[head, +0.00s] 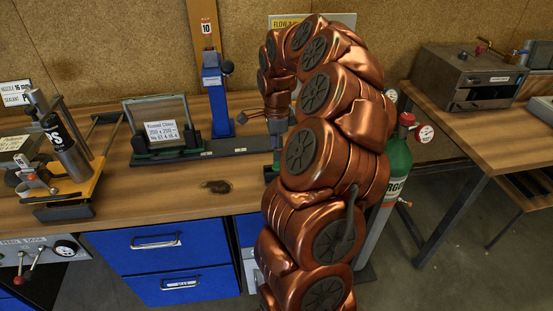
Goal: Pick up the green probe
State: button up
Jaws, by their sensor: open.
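My gripper (276,158) hangs at the end of my copper-coloured arm, pointing down over the workbench at the right end of the glass-frame fixture. My arm hides part of this area. The glass frame (172,108) stands tilted on a dark base with a green strip (178,154) and carries a white label (162,131). Nothing is visibly held.
A blue column stand (214,95) rises behind the fixture. An orange-framed device with a metal cylinder (66,145) stands at the left. A dark stain (217,186) marks the otherwise clear bench front (165,195). A green gas cylinder (398,165) stands right of my arm.

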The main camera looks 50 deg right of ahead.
jog(key=shift+f, duration=0.85)
grip_shut()
